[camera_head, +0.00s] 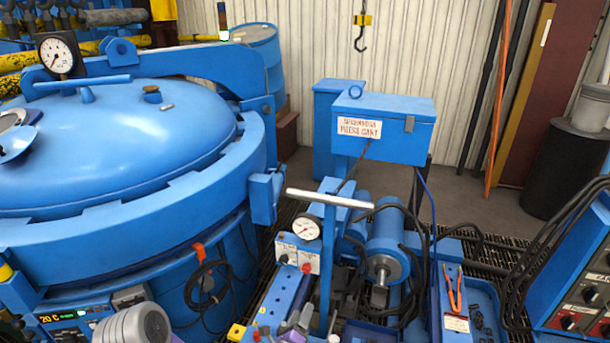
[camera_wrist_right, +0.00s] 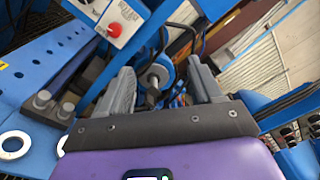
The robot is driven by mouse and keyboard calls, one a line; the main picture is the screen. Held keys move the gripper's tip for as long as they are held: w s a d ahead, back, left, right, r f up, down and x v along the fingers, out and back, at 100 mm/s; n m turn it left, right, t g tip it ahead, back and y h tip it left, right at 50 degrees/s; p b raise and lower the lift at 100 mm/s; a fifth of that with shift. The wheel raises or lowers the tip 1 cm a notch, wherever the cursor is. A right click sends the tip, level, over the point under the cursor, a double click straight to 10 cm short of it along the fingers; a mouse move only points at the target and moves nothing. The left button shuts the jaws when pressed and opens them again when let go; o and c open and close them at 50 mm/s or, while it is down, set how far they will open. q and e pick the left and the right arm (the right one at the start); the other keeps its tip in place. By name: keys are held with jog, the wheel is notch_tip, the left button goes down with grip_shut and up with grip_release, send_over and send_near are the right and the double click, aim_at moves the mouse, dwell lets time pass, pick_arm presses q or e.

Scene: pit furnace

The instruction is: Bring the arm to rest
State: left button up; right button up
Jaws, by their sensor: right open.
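My right gripper (camera_head: 299,318) shows small at the bottom middle of the head view, low over the blue pump bench. In the right wrist view its two grey fingers (camera_wrist_right: 160,86) stand apart with nothing held between them, above the purple gripper body (camera_wrist_right: 180,160). Beyond the fingers are a shaft end and dark hoses of the bench. The white control panel with a red knob (camera_head: 306,267) is just above the gripper in the head view and shows at the top left of the wrist view (camera_wrist_right: 114,29). My left gripper is not in view.
A large blue furnace lid (camera_head: 130,130) fills the left. A T-handle (camera_head: 329,198), a gauge (camera_head: 306,228) and a blue cylinder (camera_head: 386,250) rise from the bench. Orange pliers (camera_head: 452,290) are at its right. A hook (camera_head: 361,40) hangs behind. Open floor (camera_head: 480,205) lies farther back.

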jog(key=d+f+m+g+h, duration=0.2)
jog(key=d+f+m+g, duration=0.2)
jog(key=d+f, duration=0.25)
jog(key=s+d+f+m+g+b, duration=0.3)
jog(key=s+d+f+m+g, duration=0.8)
jog(key=s+d+f, duration=0.4)
jog(key=s+a+f+m+g+y+b, duration=0.2)
jog(key=s+a+m+g+y, duration=0.15)
jog(key=s+m, duration=0.4)
jog(key=s+a+f+m+g+y+b, duration=0.1)
jog(key=s+a+f+m+g+y, duration=0.1)
jog(key=s+a+m+y, duration=0.35)
pick_arm(q)
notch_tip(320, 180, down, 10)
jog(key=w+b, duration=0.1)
jog(key=b, duration=0.2)
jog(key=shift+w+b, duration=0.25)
jog(key=shift+b, duration=0.1)
pick_arm(e)
jog(key=r+m+t+y, duration=0.1)
jog(key=m, duration=0.5)
jog(key=s+a+r+m+t+y, duration=0.1)
jog(key=m, duration=0.5)
jog(key=s+r+m+t+y, duration=0.1)
jog(key=m+t, duration=0.1)
jog(key=m, duration=0.4)
jog(key=shift+s+a+r, duration=0.2)
jog(key=shift+s+r, duration=0.05)
